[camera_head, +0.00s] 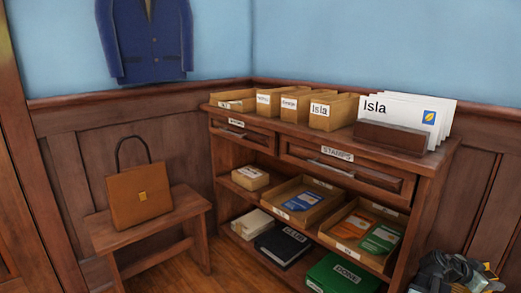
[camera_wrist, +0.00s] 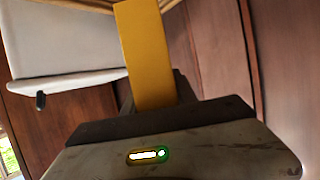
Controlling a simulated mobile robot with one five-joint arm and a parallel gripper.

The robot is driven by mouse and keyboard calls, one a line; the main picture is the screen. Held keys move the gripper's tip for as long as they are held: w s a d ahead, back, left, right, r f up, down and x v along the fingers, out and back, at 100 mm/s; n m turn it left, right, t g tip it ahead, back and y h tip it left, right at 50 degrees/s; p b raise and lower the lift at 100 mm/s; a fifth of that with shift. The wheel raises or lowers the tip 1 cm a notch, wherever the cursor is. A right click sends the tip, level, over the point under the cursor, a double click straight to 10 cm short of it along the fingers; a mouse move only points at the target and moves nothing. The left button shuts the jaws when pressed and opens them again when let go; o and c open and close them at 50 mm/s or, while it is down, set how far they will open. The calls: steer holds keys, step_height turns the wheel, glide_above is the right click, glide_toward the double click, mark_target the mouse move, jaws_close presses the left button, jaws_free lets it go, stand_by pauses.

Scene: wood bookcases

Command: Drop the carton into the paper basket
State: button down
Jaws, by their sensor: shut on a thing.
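In the wrist view my gripper (camera_wrist: 155,98) shows its grey housing and dark jaws, shut on a smooth yellow carton (camera_wrist: 145,45). The carton stands out from the jaws as a long upright face, and its far end is cut off by the top of the picture. No paper basket can be made out in either view.
A wooden bookcase (camera_head: 432,165) holds card boxes, envelopes in a dark holder (camera_head: 390,138), trays and folders. A brown bag (camera_head: 140,195) sits on a wooden bench (camera_head: 187,208) at left. Bare floor (camera_head: 225,262) shows between them. A pale panel (camera_wrist: 65,30) is at upper left in the wrist view.

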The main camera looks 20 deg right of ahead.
step_height(320, 180, down, 3)
steer(key=shift+r+b, duration=0.1)
steer(key=shift+b, duration=0.75)
steer(key=shift+r, duration=0.1)
steer(key=c, duration=0.9)
jaws_free()
steer(key=shift+a+r, duration=0.1)
